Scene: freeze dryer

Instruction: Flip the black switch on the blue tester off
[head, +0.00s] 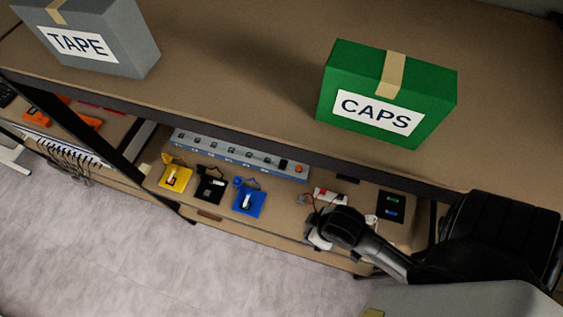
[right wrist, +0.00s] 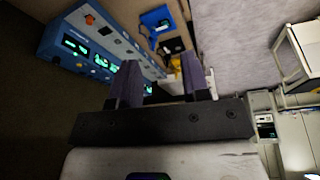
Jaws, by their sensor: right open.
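The blue tester (head: 235,156) is a long box at the back of the lower shelf, with a row of dark controls on top and an orange one near its right end. In the right wrist view the tester (right wrist: 70,42) is at the upper left, with lit green displays, small knobs and an orange control. My left gripper is out of view.
Yellow (head: 176,177), black (head: 210,188) and blue (head: 249,202) pads with small items lie before the tester. A dark panel (head: 391,207) is to the right. The upper shelf, with a green CAPS box (head: 340,80) and grey TAPE box (head: 120,45), overhangs the back.

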